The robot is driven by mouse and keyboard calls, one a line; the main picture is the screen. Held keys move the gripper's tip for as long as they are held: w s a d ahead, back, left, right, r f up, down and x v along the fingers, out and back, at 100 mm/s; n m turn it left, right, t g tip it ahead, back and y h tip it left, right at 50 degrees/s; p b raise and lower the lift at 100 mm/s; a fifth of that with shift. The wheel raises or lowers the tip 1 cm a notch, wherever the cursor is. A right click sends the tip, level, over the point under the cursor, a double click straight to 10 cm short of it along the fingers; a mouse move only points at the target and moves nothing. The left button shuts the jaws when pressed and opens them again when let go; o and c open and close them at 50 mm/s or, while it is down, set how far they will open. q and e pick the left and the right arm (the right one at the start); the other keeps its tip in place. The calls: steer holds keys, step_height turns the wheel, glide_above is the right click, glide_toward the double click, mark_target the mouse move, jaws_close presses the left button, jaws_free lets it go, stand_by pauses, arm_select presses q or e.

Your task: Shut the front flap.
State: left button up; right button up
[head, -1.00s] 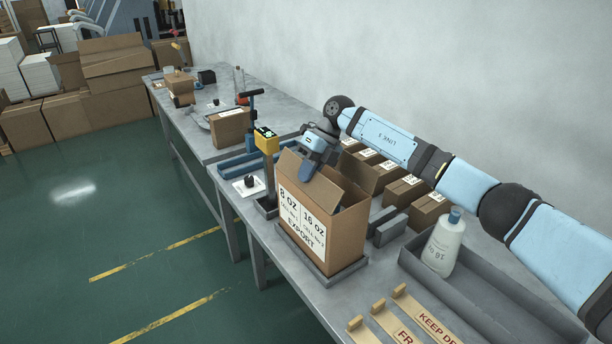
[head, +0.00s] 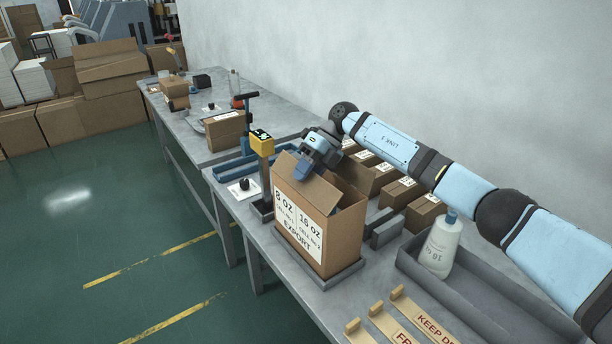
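An open cardboard carton (head: 340,240) stands upright in a shallow grey tray, with a white label reading "8 OZ", "16 OZ" and "EXPORT" on its front. A brown flap (head: 315,193) slants along the front side of its top. Other raised flap parts show at the left and back of the opening. My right gripper (head: 303,170) points down at the top of the carton, close behind the front flap; I cannot tell whether it touches the flap. Its finger gap is not clear. The carton's inside is mostly hidden. My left gripper is not in view.
A yellow-headed post (head: 262,145) stands close left of the carton. Several small closed boxes (head: 398,192) line the wall side. A white bottle (head: 438,246) stands in a long grey tray (head: 480,300) at right. Wooden label strips (head: 415,315) lie in front.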

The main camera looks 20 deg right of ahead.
steer(key=b+v, duration=0.1)
steer(key=v, duration=1.2)
steer(key=shift+d+r, duration=0.15)
steer(key=shift+d, duration=0.05)
steer(key=shift+c, duration=0.3)
